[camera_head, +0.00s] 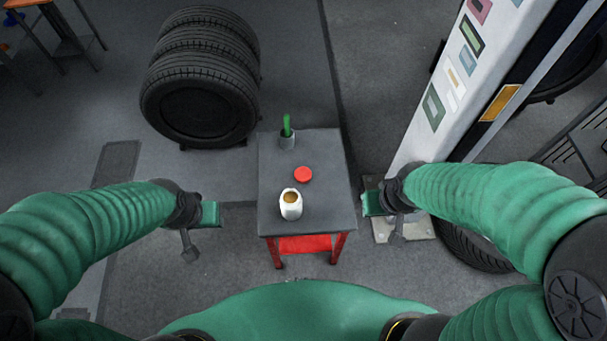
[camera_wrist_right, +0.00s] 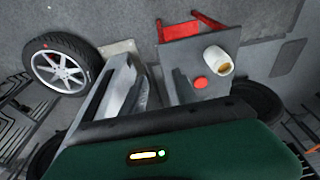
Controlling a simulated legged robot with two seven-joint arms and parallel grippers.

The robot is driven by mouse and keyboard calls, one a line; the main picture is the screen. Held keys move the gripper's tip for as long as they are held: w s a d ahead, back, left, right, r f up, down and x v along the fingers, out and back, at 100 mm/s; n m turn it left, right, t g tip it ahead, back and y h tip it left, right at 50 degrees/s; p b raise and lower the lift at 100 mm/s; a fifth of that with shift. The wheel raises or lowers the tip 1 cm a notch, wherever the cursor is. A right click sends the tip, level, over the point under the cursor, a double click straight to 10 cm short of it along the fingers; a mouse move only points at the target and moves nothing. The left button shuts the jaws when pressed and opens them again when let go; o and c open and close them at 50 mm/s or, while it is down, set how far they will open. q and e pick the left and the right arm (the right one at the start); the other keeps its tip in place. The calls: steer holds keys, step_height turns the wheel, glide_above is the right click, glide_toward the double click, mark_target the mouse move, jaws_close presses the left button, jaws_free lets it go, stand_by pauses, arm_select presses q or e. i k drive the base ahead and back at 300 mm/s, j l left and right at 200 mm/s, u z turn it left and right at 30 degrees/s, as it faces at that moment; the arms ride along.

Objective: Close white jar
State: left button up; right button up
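A white jar (camera_head: 290,206) stands upright and open near the front of a small grey-topped table (camera_head: 325,205), with a brownish content showing at its mouth. A round red lid (camera_head: 303,174) lies on the table just behind it. The jar (camera_wrist_right: 217,62) and the lid (camera_wrist_right: 200,82) also show in the right wrist view. My left gripper (camera_head: 200,228) hangs left of the table, apart from it. My right gripper (camera_head: 384,215) hangs right of the table, apart from the jar and lid. The finger gap of each gripper is not clear.
A grey cup (camera_head: 287,142) with a green item in it stands at the back of the table. A stack of tyres (camera_head: 203,80) stands behind left. A tall white post (camera_head: 450,90) rises close on the right, near my right arm. Floor left of the table is clear.

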mark_target(290, 200)
steer(key=i+j, duration=0.2)
steer(key=i+j+z, duration=0.15)
steer(key=j, duration=0.25)
steer(key=i+j, duration=0.2)
steer(key=i+j+z, duration=0.1)
steer(key=j, duration=0.3)
